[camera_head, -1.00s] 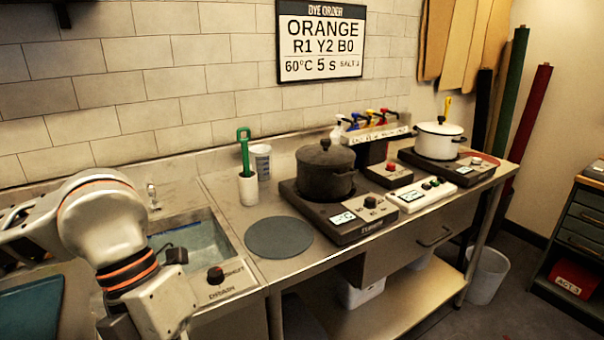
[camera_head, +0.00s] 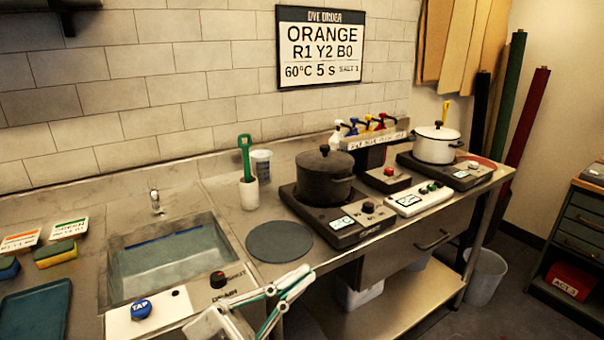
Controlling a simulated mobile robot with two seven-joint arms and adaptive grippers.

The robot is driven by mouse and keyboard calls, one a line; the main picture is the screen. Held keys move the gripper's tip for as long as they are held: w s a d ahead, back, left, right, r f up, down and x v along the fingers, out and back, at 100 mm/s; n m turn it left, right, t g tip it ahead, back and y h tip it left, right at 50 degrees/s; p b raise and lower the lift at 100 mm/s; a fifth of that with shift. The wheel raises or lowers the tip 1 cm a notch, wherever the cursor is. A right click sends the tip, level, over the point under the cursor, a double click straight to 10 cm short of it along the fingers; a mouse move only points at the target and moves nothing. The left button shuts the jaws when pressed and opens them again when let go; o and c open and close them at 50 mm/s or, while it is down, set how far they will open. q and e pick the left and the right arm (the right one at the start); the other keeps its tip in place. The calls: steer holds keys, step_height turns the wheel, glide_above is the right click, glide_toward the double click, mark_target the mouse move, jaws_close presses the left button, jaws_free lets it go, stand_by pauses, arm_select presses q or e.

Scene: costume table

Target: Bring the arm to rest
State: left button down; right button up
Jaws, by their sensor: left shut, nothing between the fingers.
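My left gripper (camera_head: 304,273) shows at the bottom middle, in front of the sink and counter edge. Its pale links with teal edges point up and right, and its fingers come together with nothing between them. It appears clear of the objects on the counter. The rest of my left arm is mostly below the picture's edge. My right gripper does not show.
The sink (camera_head: 118,288) holds water, with a blue TAP knob (camera_head: 141,309) in front. A round grey mat (camera_head: 279,241), dark pot (camera_head: 324,176) and white pot (camera_head: 437,144) stand rightward. A teal tray (camera_head: 36,308) lies left.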

arm_select(q)
steer(key=w+a+f+n+t+y, duration=0.3)
steer(key=a+f+n+t+y, duration=0.15)
steer(key=f+n+y, duration=0.4)
steer(key=w+a+f+n+t+y, duration=0.25)
steer(key=a+f+n+y, duration=0.3)
steer(key=f, duration=0.65)
steer(key=s+a+f+n+g+y, duration=0.1)
steer(key=s+a+f+g+y, duration=0.1)
steer(key=s+f, duration=0.3)
steer(key=s+a+f+n+g+y, duration=0.2)
steer(key=s+a+f, duration=0.2)
steer(key=f, duration=0.7)
steer(key=s+a+f+n+g+y+p, duration=0.1)
steer(key=s+a+f+g, duration=0.1)
steer(key=s+f, duration=0.4)
step_height(320, 180, down, 2)
steer(key=shift+s+a+f+y, duration=0.15)
steer(key=shift+s+a+y, duration=0.2)
steer(key=shift+a, duration=0.4)
